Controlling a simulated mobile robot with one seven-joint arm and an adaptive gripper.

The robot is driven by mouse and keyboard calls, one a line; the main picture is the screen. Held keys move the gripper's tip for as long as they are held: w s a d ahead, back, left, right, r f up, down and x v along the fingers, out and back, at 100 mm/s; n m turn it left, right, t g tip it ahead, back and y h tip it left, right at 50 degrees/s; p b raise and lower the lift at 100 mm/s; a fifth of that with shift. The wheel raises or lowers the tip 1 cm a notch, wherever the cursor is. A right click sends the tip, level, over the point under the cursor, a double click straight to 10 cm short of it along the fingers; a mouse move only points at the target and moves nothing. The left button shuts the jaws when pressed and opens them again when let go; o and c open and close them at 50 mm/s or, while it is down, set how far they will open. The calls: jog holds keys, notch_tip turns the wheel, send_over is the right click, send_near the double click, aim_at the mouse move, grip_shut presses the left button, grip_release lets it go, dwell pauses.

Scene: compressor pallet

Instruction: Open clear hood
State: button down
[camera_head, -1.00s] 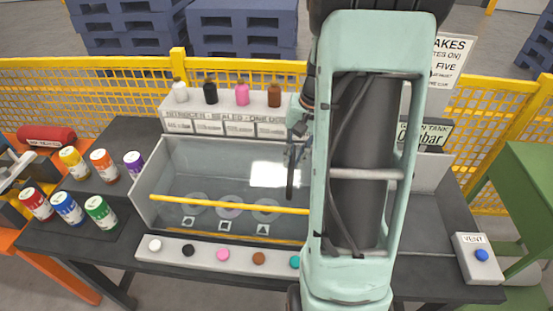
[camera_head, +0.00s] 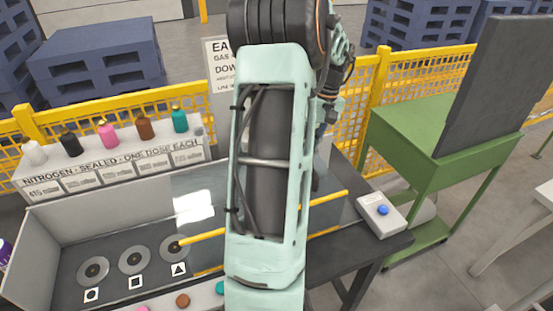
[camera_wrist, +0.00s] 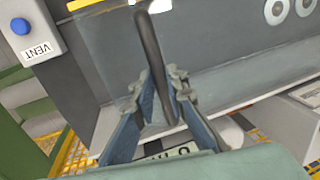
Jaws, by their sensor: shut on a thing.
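The clear hood (camera_head: 205,212) is a see-through panel with a yellow bar (camera_head: 325,200) along its front. It lies over the right part of the grey trough (camera_head: 70,222), and its left edge is near the triangle-marked disc. The discs (camera_head: 93,270) with circle and square marks lie uncovered to its left. In the wrist view a dark upright handle (camera_wrist: 148,45) stands between the fingers of my gripper (camera_wrist: 168,88), which is shut on it. In the head view my arm hides most of the gripper and the hood's middle.
A grey box with a blue button (camera_head: 380,211), marked VENT in the wrist view (camera_wrist: 38,45), sits on the bench's right end. A green stand (camera_head: 425,140) with a dark upright panel is beyond. Bottles (camera_head: 108,135) stand on the sealed rack behind the trough.

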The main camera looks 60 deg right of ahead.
aim_at(320, 168)
jog(key=s+d, duration=0.2)
jog(key=d, duration=0.2)
jog(key=shift+s+d+r, duration=0.1)
jog(key=shift+s+d, duration=0.1)
jog(key=shift+s, duration=0.2)
jog(key=c, duration=1.9)
grip_release()
jog(key=shift+a, duration=0.1)
jog(key=shift+c, duration=0.2)
notch_tip(320, 168, up, 12)
jog(key=s+d, duration=0.1)
jog(key=d, duration=0.1)
jog(key=shift+s, duration=0.1)
jog(key=shift+a, duration=0.15)
